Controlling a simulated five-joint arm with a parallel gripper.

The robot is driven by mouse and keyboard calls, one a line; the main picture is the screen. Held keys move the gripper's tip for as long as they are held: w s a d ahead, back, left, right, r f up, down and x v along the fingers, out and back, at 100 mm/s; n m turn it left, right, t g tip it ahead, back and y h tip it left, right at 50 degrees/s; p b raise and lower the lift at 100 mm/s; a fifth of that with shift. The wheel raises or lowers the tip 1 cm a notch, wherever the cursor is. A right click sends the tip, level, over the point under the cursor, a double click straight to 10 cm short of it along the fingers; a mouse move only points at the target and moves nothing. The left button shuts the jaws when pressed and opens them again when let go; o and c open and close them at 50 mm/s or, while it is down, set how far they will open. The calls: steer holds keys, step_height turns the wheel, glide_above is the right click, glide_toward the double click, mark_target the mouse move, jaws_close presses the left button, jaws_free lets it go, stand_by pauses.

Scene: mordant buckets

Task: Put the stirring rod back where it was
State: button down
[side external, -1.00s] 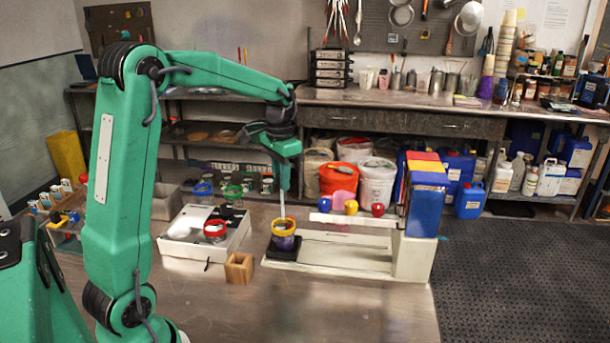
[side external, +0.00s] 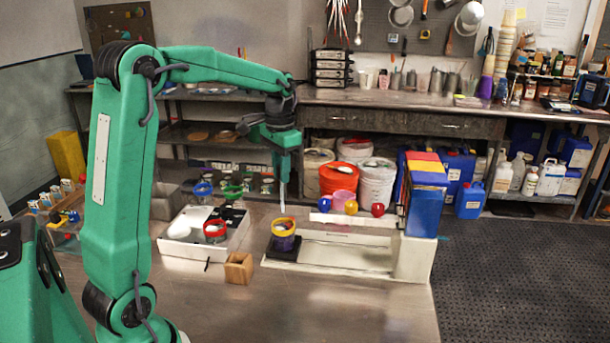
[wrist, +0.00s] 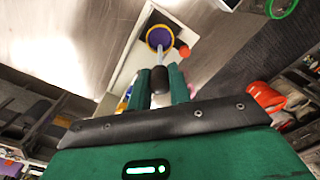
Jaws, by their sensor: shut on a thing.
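My gripper (side external: 284,165) is shut on the pale stirring rod (side external: 282,197), which hangs nearly upright. The rod's lower end is just above the yellow-rimmed bucket (side external: 283,243), near its mouth. The bucket stands on a dark pad at the left end of the white stand. In the wrist view the rod's dark grip (wrist: 159,80) sits between my two green fingers (wrist: 158,92), and the rod (wrist: 160,54) points toward the bucket's purple inside (wrist: 159,38). A small wooden block (side external: 239,269) stands empty-looking on the bench to the left of the stand.
A white tray (side external: 190,252) at the left holds a red-rimmed jar (side external: 215,231) and a white disc. Blue- and green-rimmed jars stand behind it. A white bar with coloured balls (side external: 351,207) and a tall blue block (side external: 424,205) are at the right. The front bench is clear.

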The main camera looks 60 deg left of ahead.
steer(key=shift+r, duration=0.5)
steer(key=shift+s, duration=0.15)
